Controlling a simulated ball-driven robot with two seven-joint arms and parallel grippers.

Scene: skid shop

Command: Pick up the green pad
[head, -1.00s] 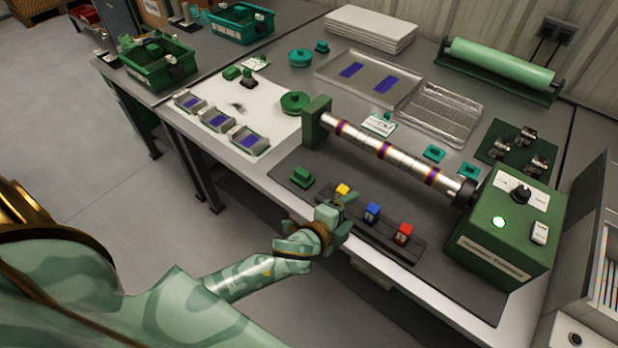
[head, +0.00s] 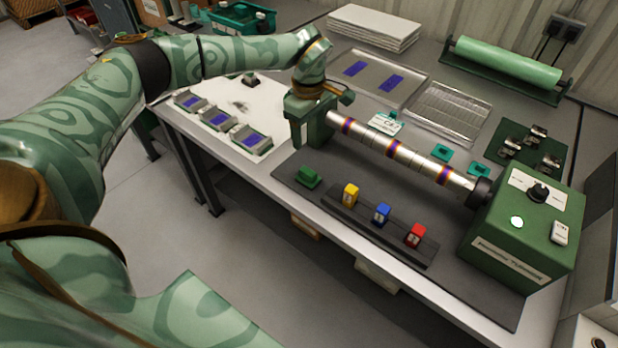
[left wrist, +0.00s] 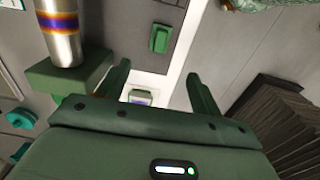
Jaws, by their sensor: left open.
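The green pad (head: 308,176) is a small green block with a raised grip, lying on the dark mat left of the yellow block. In the left wrist view the pad (left wrist: 160,38) shows whole, beyond the fingertips and near the middle. My left gripper (head: 306,130) is beside the green stand at the rod's left end, behind the pad in the head view and apart from it. In the left wrist view its two fingers (left wrist: 157,72) are spread with nothing held between them. My right gripper is not in view.
A banded metal rod (head: 390,150) runs from the stand to a green machine box (head: 525,225). Yellow (head: 350,195), blue (head: 382,215) and red (head: 416,236) blocks stand in a dark rack right of the pad. Grey holders (head: 251,139) sit left on a white sheet.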

